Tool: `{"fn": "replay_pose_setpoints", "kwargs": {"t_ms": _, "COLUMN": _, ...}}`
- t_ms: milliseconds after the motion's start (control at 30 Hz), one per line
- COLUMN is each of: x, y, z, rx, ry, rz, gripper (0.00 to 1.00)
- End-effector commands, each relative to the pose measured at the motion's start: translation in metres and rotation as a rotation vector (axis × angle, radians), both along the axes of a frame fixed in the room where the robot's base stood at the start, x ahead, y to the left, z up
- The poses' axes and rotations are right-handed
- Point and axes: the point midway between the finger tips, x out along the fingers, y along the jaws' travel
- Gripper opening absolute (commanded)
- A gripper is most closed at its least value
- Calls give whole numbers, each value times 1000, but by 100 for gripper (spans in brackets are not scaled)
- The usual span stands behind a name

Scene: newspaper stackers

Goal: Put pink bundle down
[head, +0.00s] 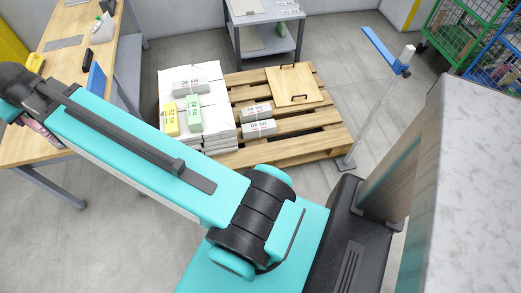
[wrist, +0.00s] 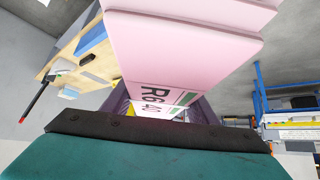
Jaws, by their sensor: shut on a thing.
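The pink bundle (wrist: 190,45) fills the upper middle of the wrist view, with a white label end reading "R6 40". My gripper (wrist: 160,105) is shut on it, with dark fingers on either side of the bundle. In the head view my arm reaches to the left edge, and only a sliver of the pink bundle (head: 42,131) shows beneath my wrist, above or beside the wooden table (head: 65,120). My fingers are hidden there. I cannot tell whether the bundle touches a surface.
A wooden pallet (head: 335,138) holds a white stack (head: 218,100) bearing yellow (head: 170,118), green (head: 194,113) and grey (head: 190,87) bundles. Grey bundles (head: 259,129) and a handled board (head: 293,88) lie beside it. A blue-topped post (head: 378,48) stands right; a blue item (head: 95,82) is on the table.

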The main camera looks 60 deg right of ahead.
Motion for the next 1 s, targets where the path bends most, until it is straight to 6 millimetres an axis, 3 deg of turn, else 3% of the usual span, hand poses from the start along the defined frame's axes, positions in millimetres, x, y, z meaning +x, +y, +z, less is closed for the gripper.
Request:
{"fn": "replay_pose_setpoints", "kwargs": {"t_ms": 167, "x": -2, "y": -25, "z": -24, "rx": -1, "ry": -2, "rz": -63, "gripper": 0}}
{"fn": "replay_pose_setpoints", "kwargs": {"t_ms": 567, "x": -16, "y": -115, "z": -100, "rx": -1, "ry": -2, "rz": -295, "gripper": 0}}
{"fn": "replay_pose_setpoints", "kwargs": {"t_ms": 1000, "x": -48, "y": -213, "z": -184, "rx": -2, "ry": -2, "rz": -562, "gripper": 0}}
